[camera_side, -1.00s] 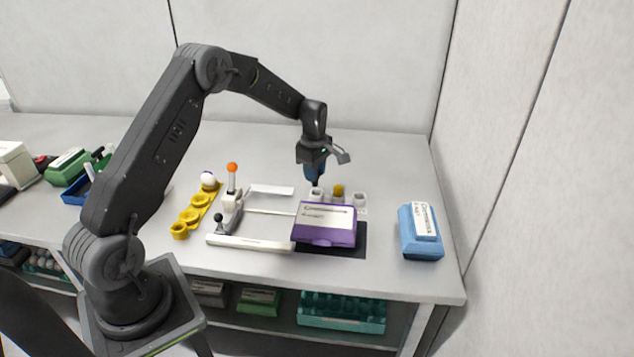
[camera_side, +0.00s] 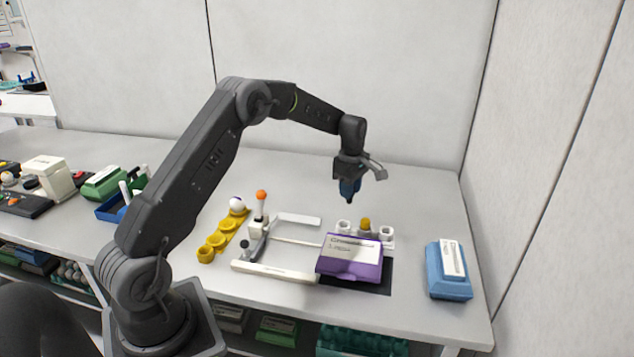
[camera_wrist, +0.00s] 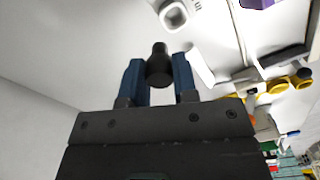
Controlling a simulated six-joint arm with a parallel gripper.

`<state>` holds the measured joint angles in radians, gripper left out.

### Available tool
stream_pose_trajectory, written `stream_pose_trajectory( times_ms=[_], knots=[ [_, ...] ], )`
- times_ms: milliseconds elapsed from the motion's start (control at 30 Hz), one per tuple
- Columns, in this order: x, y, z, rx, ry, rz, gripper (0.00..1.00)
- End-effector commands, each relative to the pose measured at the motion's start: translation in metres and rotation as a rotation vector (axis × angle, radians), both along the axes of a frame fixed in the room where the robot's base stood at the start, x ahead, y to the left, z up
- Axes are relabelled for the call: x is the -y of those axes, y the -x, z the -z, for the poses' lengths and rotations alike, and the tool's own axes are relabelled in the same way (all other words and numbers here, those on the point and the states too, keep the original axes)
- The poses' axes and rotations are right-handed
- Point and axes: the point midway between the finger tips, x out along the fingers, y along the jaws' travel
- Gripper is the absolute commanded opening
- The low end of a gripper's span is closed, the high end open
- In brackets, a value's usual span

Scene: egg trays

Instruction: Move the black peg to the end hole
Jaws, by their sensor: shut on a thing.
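My gripper (camera_side: 349,188) is shut on the black peg (camera_wrist: 158,66), which sits upright between the two blue fingers in the wrist view. In the side view, the peg's dark tip (camera_side: 349,201) shows just below the fingers, clear of the white holder. The white holder (camera_side: 388,244) has a row of square holes behind the purple box. Its left hole (camera_side: 344,226) looks empty and lies just below the peg. A yellow peg (camera_side: 365,223) stands in the middle. The right end hole (camera_side: 386,232) looks empty. Part of the holder also shows in the wrist view (camera_wrist: 173,15).
A purple box (camera_side: 350,268) on a dark mat stands right in front of the holder. A white frame with an orange-knobbed lever (camera_side: 261,196) and a yellow egg tray (camera_side: 217,240) lie to the left. A blue box (camera_side: 447,285) stands at the right.

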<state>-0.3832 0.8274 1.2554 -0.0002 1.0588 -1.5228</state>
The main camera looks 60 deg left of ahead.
Motion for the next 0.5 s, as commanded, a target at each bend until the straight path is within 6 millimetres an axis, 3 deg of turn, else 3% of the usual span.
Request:
stream_pose_trajectory(
  times_ms=[100,233,333,500],
  knots=[
    [0.038,-0.032,0.013,0.0,0.0,0.007,0.05],
    [0.069,-0.053,0.021,0.0,0.0,0.004,0.05],
    [0.084,-0.061,0.025,-0.001,0.0,0.002,0.05],
    [0.092,-0.065,0.03,0.0,0.0,-0.002,0.05]
  ],
)
